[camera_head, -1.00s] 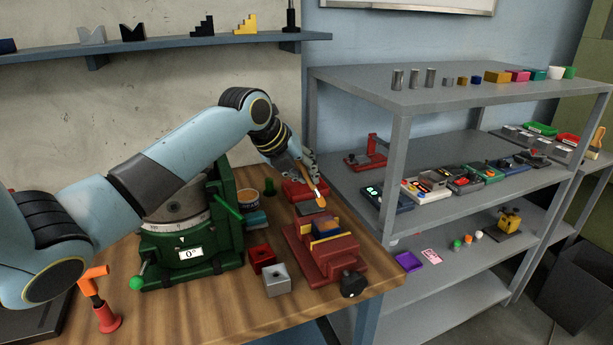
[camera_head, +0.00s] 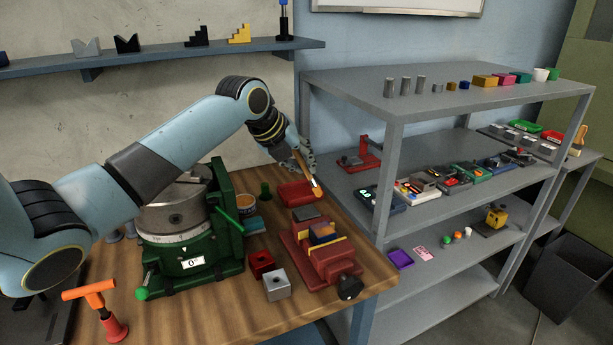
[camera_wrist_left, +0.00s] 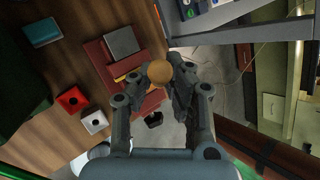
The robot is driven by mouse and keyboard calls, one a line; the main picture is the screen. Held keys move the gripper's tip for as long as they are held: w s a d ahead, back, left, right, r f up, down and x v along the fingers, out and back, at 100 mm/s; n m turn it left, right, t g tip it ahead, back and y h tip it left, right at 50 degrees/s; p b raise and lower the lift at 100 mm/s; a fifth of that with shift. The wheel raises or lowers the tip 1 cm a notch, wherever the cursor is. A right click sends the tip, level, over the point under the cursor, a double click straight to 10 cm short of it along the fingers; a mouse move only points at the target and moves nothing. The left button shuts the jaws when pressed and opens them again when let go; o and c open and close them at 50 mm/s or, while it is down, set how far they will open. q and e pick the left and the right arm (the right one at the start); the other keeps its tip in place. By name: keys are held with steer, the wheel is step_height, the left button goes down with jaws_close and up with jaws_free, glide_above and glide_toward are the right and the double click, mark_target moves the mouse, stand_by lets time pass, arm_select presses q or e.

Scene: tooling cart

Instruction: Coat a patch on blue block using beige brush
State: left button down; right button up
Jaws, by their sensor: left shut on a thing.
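My left gripper (camera_head: 304,159) is shut on the beige brush (camera_head: 309,174), above the back right of the wooden bench. The brush slants down, its dark tip above and behind the red vise (camera_head: 334,262). In the left wrist view, the fingers (camera_wrist_left: 172,85) close around the brush, whose round tan end (camera_wrist_left: 158,71) faces the camera and hides part of the vise. My right gripper is not in view.
A grey block (camera_head: 306,213) lies at the vise's back; a red tray (camera_head: 296,192) is behind. A tub with orange contents (camera_head: 243,199), a teal block (camera_head: 253,225), red (camera_head: 261,262) and grey (camera_head: 276,286) holed blocks, and a green machine (camera_head: 190,258) stand left. A grey shelf (camera_head: 460,97) borders the right.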

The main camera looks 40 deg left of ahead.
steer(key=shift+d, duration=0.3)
arm_select(q)
steer(key=shift+s+d+y, duration=0.1)
steer(key=shift+d+y, duration=0.1)
steer(key=shift+y, duration=0.3)
steer(key=shift+s+d+t+y, duration=0.1)
steer(key=shift+d+t+y, duration=0.15)
steer(key=shift+y, duration=0.55)
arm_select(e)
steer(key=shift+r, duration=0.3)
arm_select(q)
steer(key=shift+a, duration=0.15)
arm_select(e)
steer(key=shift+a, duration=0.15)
